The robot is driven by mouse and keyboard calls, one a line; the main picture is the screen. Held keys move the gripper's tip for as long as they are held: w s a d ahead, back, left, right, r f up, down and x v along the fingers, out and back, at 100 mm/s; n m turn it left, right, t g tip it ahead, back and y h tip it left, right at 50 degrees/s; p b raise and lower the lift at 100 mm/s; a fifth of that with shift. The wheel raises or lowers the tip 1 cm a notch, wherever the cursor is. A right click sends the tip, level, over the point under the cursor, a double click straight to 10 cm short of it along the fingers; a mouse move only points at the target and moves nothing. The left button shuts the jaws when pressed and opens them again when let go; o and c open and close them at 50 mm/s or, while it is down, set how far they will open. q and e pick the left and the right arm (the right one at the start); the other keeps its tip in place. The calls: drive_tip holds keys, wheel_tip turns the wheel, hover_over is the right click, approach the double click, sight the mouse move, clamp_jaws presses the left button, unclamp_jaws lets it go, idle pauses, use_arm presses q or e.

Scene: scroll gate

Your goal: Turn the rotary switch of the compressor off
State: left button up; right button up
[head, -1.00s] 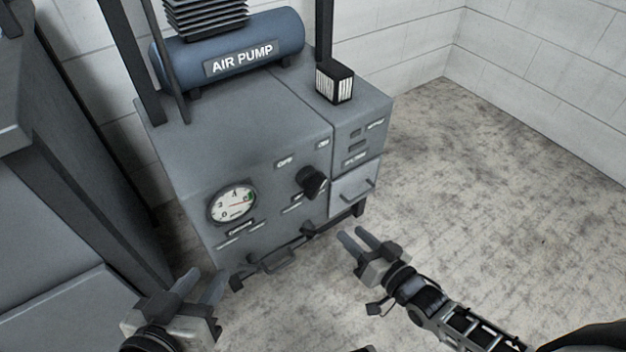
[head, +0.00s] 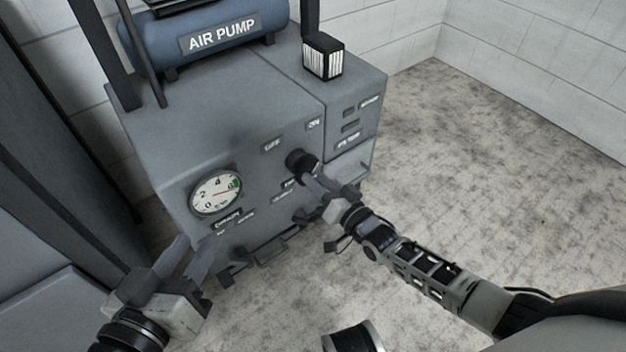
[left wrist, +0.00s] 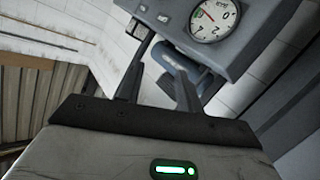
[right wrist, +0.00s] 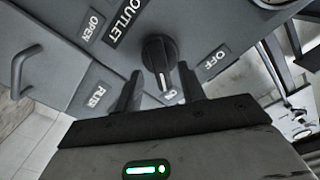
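The rotary switch is a black round knob (head: 300,162) on the grey compressor's (head: 230,100) sloping front panel. In the right wrist view the knob (right wrist: 156,52) has a white pointer line toward the ON label (right wrist: 170,95); the OFF label (right wrist: 214,62) is to its right. My right gripper (head: 312,182) is at the knob, fingers open, one on each side of its near part in the right wrist view. Whether they touch it I cannot tell. My left gripper (head: 192,250) is open and empty, in front of the panel's lower left, below the gauge.
A pressure gauge (head: 215,193) is left of the knob. A blue AIR PUMP tank (head: 205,42) and a small black-and-white box (head: 322,55) are on top. A handle (right wrist: 22,70) shows in the right wrist view. Open floor (head: 480,170) lies to the right.

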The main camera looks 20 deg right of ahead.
sight(307, 170)
use_arm(q)
drive_tip(key=shift+d+r+t, duration=0.1)
drive_tip(key=shift+r+t, duration=0.2)
use_arm(e)
drive_tip(key=shift+x, duration=1.25)
clamp_jaws()
use_arm(q)
drive_tip(key=shift+w, duration=0.1)
